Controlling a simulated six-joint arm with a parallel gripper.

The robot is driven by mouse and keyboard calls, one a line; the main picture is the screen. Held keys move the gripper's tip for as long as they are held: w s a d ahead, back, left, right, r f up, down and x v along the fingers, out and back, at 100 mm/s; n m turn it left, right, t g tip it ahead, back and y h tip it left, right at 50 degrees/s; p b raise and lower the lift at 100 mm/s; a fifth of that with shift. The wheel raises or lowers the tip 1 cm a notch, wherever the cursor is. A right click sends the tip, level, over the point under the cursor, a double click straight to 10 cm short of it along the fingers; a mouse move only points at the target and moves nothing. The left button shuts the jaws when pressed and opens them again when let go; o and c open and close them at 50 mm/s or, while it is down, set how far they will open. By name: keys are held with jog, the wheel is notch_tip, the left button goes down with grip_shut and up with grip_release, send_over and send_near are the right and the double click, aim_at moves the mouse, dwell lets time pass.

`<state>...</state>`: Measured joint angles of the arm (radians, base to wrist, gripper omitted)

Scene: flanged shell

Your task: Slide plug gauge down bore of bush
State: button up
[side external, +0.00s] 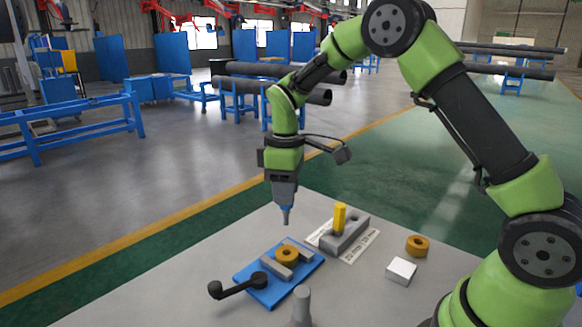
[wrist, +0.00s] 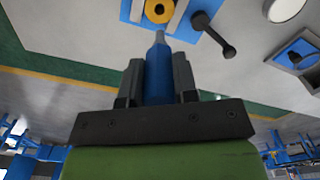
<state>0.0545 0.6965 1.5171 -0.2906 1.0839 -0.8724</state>
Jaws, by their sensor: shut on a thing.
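My gripper (side external: 285,203) is shut on a plug gauge with a blue handle (wrist: 158,75) and a thin grey tip (side external: 286,217). The gauge hangs tip down, above and apart from the bush. The bush (side external: 287,253), a brass-coloured ring with a dark bore, sits between grey jaws on a blue clamp fixture (side external: 266,296). In the wrist view the bush (wrist: 158,10) shows at the top, beyond the gauge tip (wrist: 159,36). I cannot tell from these views whether tip and bore line up.
A black ball-ended lever (side external: 236,287) sticks out from the fixture. A grey block (side external: 346,237) with a yellow-handled piece (side external: 340,217) stands behind. A loose brass ring (side external: 417,246), a white block (side external: 401,271) and a grey post (side external: 301,306) stand nearby.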

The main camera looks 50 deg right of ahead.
aim_at(286, 216)
jog(key=shift+f, duration=3)
jog(key=shift+f, duration=1.8)
jog(key=o, duration=1)
jog(key=shift+o, duration=0.2)
notch_tip(286, 216, up, 10)
jog(key=shift+f, duration=0.1)
